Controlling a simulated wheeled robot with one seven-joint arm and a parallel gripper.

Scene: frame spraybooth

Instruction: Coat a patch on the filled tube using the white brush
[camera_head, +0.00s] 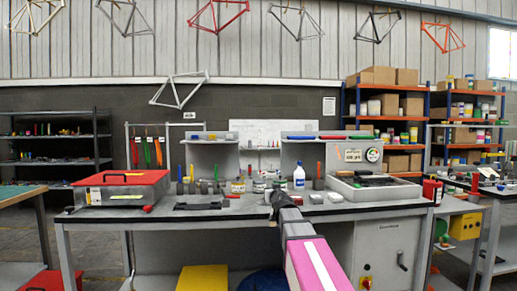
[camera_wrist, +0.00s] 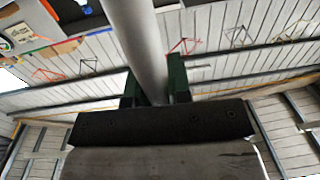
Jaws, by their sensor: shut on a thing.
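My gripper (camera_wrist: 154,92) has two green fingers in the wrist view, shut on a pale round shaft (camera_wrist: 138,40). The shaft is whitish grey and looks like the handle of the white brush; its far end is out of the picture. In the head view my gripper (camera_head: 277,197) is small and dark over the front middle of the bench, and what it holds is hard to make out there. I cannot single out the filled tube in either view.
The grey workbench (camera_head: 350,208) carries a red-lidded toolbox (camera_head: 122,177), a white bottle (camera_head: 299,177), several pots and upright coloured handles, and a grey box with a dial (camera_head: 372,155). Shelves overhang the bench's back.

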